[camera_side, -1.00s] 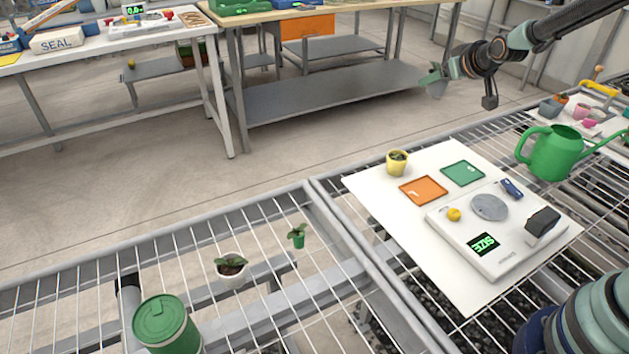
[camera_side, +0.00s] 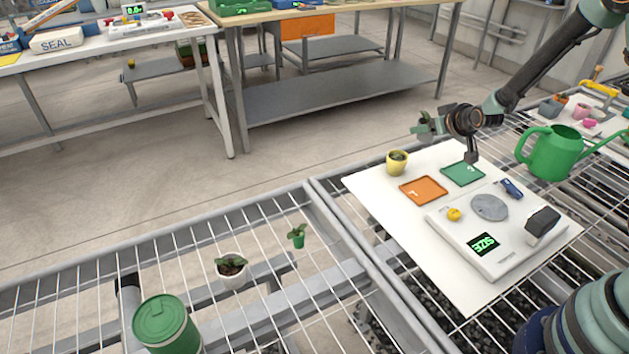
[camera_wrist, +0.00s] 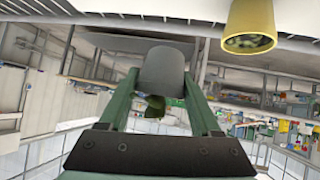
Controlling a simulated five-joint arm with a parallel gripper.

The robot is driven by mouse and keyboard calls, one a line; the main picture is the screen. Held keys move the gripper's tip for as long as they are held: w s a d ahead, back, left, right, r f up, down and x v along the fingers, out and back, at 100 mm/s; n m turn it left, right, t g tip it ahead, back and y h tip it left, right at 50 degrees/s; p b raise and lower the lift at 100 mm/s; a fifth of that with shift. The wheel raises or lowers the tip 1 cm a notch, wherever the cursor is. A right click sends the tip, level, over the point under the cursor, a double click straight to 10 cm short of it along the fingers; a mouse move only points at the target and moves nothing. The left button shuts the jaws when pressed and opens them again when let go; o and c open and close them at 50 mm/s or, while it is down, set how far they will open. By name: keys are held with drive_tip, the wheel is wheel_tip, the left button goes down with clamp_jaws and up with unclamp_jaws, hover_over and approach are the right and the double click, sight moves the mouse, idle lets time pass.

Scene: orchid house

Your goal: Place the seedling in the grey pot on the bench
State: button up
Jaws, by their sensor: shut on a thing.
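My gripper (camera_side: 427,128) is shut on the grey pot (camera_wrist: 161,72), which sits between its two green fingers in the wrist view. Green leaves of the seedling (camera_wrist: 155,106) show at the pot's edge there. In the side view, my gripper is in the air near the back of the white board, and the pot is small and partly hidden by the fingers. The wire-mesh bench (camera_side: 328,190) lies in front and to the left, with free mesh around its other plants.
A yellow pot (camera_side: 397,169) stands near the board's far left corner, close below my gripper. Orange (camera_side: 423,190) and green (camera_side: 462,174) trays, a scale (camera_side: 500,258) and a watering can (camera_side: 553,152) are nearby. A white pot (camera_side: 231,276), small green pot (camera_side: 298,240) and green canister (camera_side: 163,325) stand left.

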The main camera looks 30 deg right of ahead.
sight(420, 163)
drive_tip(key=shift+f, duration=3.45)
drive_tip(key=shift+f, duration=0.1)
drive_tip(key=shift+f, duration=0.1)
drive_tip(key=o, duration=1.4)
